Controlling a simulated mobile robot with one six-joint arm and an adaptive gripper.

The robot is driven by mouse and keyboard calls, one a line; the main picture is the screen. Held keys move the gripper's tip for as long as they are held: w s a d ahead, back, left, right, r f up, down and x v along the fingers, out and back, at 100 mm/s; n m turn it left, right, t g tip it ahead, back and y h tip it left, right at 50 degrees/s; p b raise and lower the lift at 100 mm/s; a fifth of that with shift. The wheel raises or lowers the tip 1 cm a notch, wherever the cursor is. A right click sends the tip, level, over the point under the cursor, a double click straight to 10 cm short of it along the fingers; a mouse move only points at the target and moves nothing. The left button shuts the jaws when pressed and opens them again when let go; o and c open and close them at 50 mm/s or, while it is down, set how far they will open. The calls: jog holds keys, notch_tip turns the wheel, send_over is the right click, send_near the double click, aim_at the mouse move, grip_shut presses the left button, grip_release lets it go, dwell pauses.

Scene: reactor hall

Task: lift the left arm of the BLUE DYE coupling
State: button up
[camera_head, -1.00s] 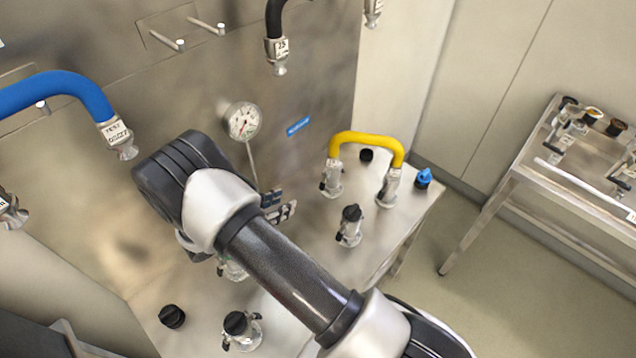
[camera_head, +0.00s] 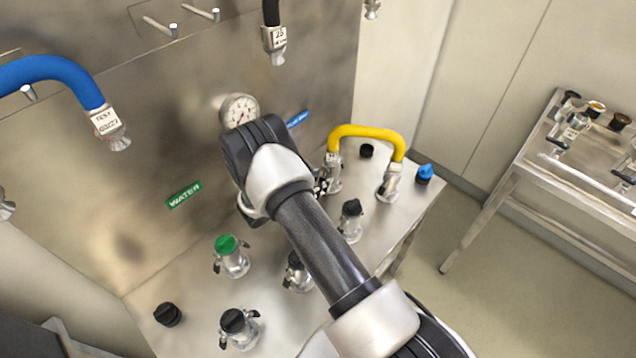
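A small blue label (camera_head: 298,119) is on the steel back wall; its text is too small to read for sure. Below and right of it, the yellow hose (camera_head: 366,131) ends in a metal coupling (camera_head: 334,174) on the bench, likely the BLUE DYE coupling. Its left arm is hidden by or merged with my gripper. My gripper (camera_head: 321,186) is mostly hidden behind my wrist; only a dark tip shows close to the coupling's left side. I cannot tell whether they touch or whether the fingers are open.
The hose's other end sits on a right coupling (camera_head: 390,183), beside a blue cap (camera_head: 425,173). Black-capped couplings (camera_head: 350,220) (camera_head: 238,327) and a green-capped one (camera_head: 231,256) stand nearby. A gauge (camera_head: 239,110) rises behind my wrist. A side table (camera_head: 545,165) stands right.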

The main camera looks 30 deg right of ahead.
jog(key=shift+d, duration=0.1)
jog(key=shift+c, duration=0.3)
grip_shut()
